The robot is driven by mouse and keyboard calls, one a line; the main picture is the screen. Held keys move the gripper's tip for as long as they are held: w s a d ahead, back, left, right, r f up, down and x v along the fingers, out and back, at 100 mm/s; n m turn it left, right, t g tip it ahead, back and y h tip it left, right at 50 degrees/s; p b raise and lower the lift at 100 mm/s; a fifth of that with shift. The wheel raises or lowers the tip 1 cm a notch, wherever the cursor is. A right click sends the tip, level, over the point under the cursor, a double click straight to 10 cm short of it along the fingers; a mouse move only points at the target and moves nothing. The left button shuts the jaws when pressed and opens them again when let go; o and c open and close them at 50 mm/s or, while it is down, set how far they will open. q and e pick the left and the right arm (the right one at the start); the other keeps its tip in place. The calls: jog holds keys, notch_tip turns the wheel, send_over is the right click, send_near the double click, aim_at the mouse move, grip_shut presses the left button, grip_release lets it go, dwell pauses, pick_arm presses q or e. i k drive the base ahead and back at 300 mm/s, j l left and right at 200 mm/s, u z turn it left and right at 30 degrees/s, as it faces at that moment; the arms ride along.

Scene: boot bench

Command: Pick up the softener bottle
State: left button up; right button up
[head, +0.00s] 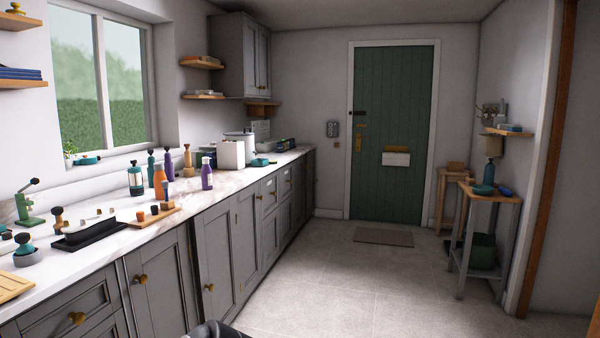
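No label is readable, so I cannot tell for certain which bottle is the softener bottle. A purple bottle (207,174) with a pale cap stands upright on the marble-look counter (112,238) at the left. An orange bottle (160,182) stands to its left, with a slim purple bottle (169,166) and a dark teal bottle (151,168) close by. A blue-grey bottle (489,173) stands on a small wooden table at the right. Neither of my grippers shows in the head view.
A white box (231,154) stands farther back. Grey cabinets line the left. The tiled floor (340,285) is open up to the green door (392,130) and its mat (384,237).

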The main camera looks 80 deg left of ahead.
aim_at(205, 171)
jog(key=u, duration=3.2)
jog(key=i+l+z, duration=0.35)
jog(key=i, duration=0.25)
jog(key=i+z, duration=0.35)
jog(key=i, duration=0.25)
jog(key=i+z, duration=0.1)
jog(key=i, duration=1.1)
jog(key=i+u, duration=0.15)
jog(key=i, duration=0.4)
jog(key=i+l+u, duration=0.2)
jog(key=i, duration=0.35)
jog(key=i+l+u, duration=0.15)
jog(key=i+u, duration=0.25)
jog(key=i+l+u, duration=0.35)
jog(key=k+j, duration=0.05)
jog(key=j, duration=0.05)
